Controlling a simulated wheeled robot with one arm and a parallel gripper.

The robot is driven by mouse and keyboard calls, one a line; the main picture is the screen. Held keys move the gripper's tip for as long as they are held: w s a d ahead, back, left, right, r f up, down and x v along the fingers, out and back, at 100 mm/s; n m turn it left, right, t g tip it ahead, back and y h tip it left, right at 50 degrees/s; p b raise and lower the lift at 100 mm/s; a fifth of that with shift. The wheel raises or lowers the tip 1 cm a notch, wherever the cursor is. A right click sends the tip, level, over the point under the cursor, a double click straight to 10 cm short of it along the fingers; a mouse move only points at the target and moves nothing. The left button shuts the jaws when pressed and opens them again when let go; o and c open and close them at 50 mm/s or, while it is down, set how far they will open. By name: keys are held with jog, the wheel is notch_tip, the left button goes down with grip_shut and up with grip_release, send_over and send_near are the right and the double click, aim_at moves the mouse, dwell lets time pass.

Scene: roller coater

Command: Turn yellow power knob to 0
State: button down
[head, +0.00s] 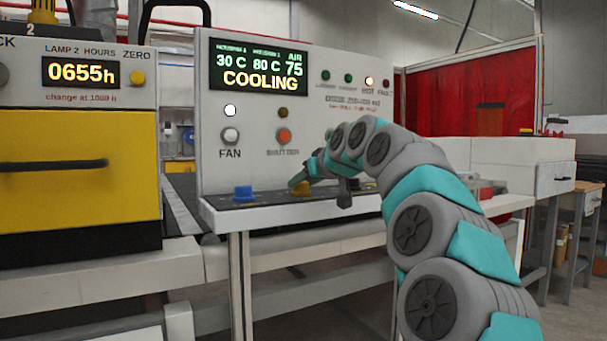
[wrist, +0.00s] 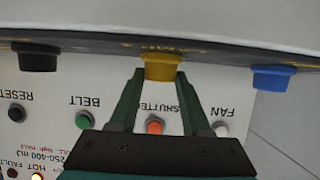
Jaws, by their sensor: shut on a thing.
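The yellow power knob (wrist: 161,68) sits on the dark front strip of the control panel, between a blue knob (wrist: 272,77) and a black knob (wrist: 37,57) in the wrist view. My gripper (wrist: 159,80) has one finger on each side of the yellow knob and is shut on it. In the head view my gripper (head: 301,186) reaches in from the right and largely hides the yellow knob. The blue knob (head: 243,192) stands clear to its left. The yellow lettering by the knob is upside down and too blurred to read, and the knob's setting cannot be told.
The panel display (head: 258,66) reads COOLING. A white FAN button (head: 230,136) and an orange SHUTTER button (head: 284,136) sit above the knobs. A yellow-fronted lamp unit (head: 75,155) stands to the left. My arm fills the right foreground.

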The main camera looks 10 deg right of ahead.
dwell(0.4)
jog(key=shift+c, duration=1.8)
grip_release()
jog(key=v, duration=0.7)
jog(key=shift+s+d+r+b, duration=0.2)
jog(key=shift+s+b, duration=0.1)
jog(key=shift+b, duration=0.1)
